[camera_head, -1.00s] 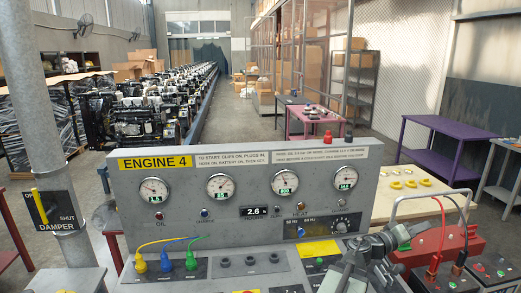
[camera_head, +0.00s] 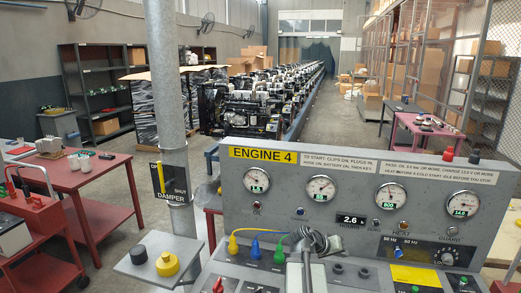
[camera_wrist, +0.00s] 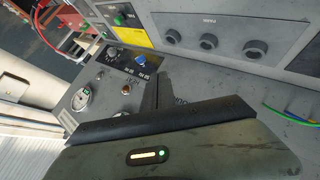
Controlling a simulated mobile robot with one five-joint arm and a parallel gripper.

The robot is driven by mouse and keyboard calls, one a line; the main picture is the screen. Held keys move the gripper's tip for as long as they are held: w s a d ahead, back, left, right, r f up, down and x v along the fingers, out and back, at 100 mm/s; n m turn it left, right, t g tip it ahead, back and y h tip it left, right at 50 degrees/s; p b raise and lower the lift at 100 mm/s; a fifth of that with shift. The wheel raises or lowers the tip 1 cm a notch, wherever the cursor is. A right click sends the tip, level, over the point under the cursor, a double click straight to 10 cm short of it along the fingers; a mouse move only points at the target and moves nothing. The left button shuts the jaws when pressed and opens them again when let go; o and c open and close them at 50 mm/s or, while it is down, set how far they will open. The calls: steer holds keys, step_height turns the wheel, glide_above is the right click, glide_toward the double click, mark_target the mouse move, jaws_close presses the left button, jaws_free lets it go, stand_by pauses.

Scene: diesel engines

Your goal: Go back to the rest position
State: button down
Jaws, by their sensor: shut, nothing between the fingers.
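My gripper (camera_head: 305,240) is in front of the lower middle of the grey engine panel (camera_head: 330,180) in the head view. It is shut and empty, and it hides part of the console behind it. In the wrist view my gripper (camera_wrist: 163,85) shows as dark, closed fingers above the console, with sockets (camera_wrist: 212,42) and gauges turned sideways beyond it. I cannot tell how far its tips are from the console.
Yellow, blue and green plugs (camera_head: 255,248) sit at the console's left. A grey post (camera_head: 168,90) with a damper plate (camera_head: 170,180) stands left of the panel. Red tables (camera_head: 85,180) are at the left. An aisle (camera_head: 325,125) runs behind.

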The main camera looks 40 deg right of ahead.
steer(key=w+a+f+n+t+y, duration=0.1)
steer(key=w+a+f, duration=0.1)
steer(key=w+a, duration=0.4)
steer(key=w+a+f+n+t+y, duration=0.1)
steer(key=w+a+f+n+y, duration=0.1)
steer(key=w+a, duration=0.4)
steer(key=w+a+f+n+t+y, duration=0.1)
steer(key=w+a, duration=0.4)
steer(key=a, duration=0.7)
steer(key=shift+w+a+f+n+y, duration=0.15)
steer(key=shift+w+a+f+y, duration=0.05)
steer(key=shift+f, duration=0.2)
steer(key=shift+w+a+f+n+y, duration=0.15)
steer(key=shift+w+f+y, duration=0.05)
steer(key=shift+f, duration=0.2)
steer(key=w+a+f+n+y, duration=0.1)
steer(key=w+a+n+y, duration=0.15)
steer(key=a, duration=1.25)
steer(key=w+a+f+n+y, duration=0.1)
steer(key=a+f+n+y, duration=0.15)
steer(key=a, duration=1.25)
step_height(320, 180, down, 15)
steer(key=s+a+b, duration=0.1)
steer(key=s+b, duration=0.1)
steer(key=b, duration=1.3)
steer(key=shift+s+a+n+g+y+b, duration=0.15)
steer(key=shift+a+n+g+y+b, duration=0.15)
steer(key=shift+a+g, duration=0.1)
